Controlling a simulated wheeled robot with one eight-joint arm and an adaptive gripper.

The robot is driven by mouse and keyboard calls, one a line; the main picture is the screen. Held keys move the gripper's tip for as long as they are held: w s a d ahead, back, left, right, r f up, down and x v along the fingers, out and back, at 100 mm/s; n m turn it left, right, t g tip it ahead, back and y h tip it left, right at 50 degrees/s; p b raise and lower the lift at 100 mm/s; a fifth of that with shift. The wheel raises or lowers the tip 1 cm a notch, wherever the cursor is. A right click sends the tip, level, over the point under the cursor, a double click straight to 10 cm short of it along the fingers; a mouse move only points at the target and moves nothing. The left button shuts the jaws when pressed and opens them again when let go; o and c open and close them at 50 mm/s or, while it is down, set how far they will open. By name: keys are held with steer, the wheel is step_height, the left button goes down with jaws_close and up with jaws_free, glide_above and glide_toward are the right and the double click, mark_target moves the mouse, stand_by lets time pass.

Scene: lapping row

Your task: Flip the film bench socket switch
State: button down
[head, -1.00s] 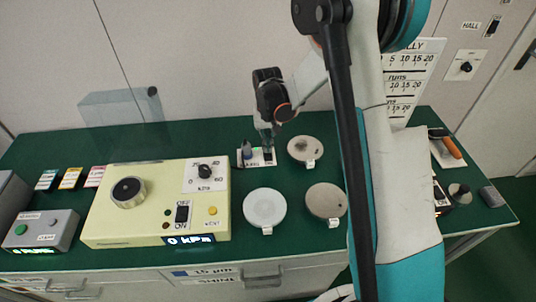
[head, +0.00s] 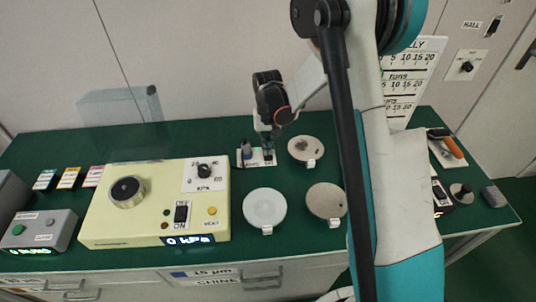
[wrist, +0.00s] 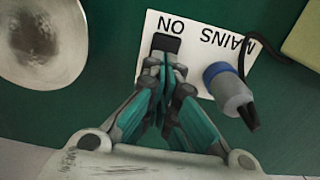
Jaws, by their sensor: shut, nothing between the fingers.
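The socket is a white plate (wrist: 196,69) marked MAINS and ON, lying on the green bench top; it also shows in the head view (head: 246,162). Its black rocker switch (wrist: 167,43) sits beside the word ON. A grey and blue plug (wrist: 232,92) with a dark cord stands in the plate beside the switch. My gripper (wrist: 163,68) is shut and empty, its fingertips at the near edge of the switch. I cannot tell whether they touch it. In the head view my gripper (head: 267,148) points down over the plate and partly hides the switch.
A cream pressure box (head: 150,225) with a knob, dial and ON/OFF switch stands to the left. Several round discs lie close by, including a pale one (head: 265,207) and a speckled one (head: 304,149). A clear upright panel (head: 118,107) stands at the back left.

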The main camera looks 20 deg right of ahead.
steer(key=shift+f, duration=0.2)
steer(key=shift+r+p, duration=1.95)
steer(key=shift+r, duration=1.55)
steer(key=shift+r, duration=0.1)
